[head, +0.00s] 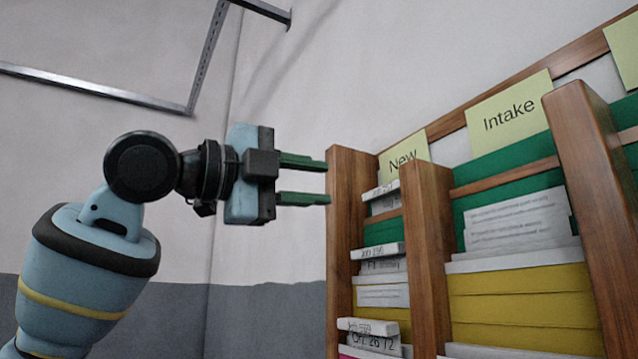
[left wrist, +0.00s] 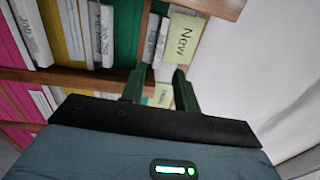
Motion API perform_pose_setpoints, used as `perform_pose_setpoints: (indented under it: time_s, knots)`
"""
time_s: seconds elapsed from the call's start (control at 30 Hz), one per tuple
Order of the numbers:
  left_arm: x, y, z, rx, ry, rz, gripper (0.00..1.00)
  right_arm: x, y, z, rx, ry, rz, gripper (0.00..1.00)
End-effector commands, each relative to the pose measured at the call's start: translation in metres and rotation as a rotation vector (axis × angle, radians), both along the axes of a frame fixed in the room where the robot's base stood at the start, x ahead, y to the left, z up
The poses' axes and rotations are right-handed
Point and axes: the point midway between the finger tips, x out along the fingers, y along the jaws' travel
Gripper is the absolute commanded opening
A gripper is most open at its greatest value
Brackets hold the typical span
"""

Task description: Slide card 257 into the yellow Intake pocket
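The Intake label (head: 509,115) tops a wooden rack column. Below it are a green pocket (head: 505,160) with a printed card and a yellow pocket (head: 520,310) with white card edges along its top. In the New column to its left, several white cards stand in pockets. The topmost card (head: 381,190) has a small job label, too blurred to read surely, so I cannot tell which is card 257. My left gripper (head: 304,179) is left of the rack's end post, its green fingers apart, with nothing visible between them. In the left wrist view, the open fingers (left wrist: 160,88) point toward the New column. My right gripper is not in view.
The wooden end post (head: 347,250) and thick dividers (head: 428,230) stand out between columns. The New label (head: 404,155) also shows in the left wrist view (left wrist: 181,38). Magenta pockets (left wrist: 15,90) show there at left. Left of the rack is bare wall.

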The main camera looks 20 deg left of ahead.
Motion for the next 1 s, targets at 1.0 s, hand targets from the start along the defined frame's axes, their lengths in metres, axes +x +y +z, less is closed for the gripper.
perform_pose_setpoints:
  time_s: [1.0]
  knots:
    - [0.070, -0.055, 0.006, -0.003, 0.002, -0.002, 0.31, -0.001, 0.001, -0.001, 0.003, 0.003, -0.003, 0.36]
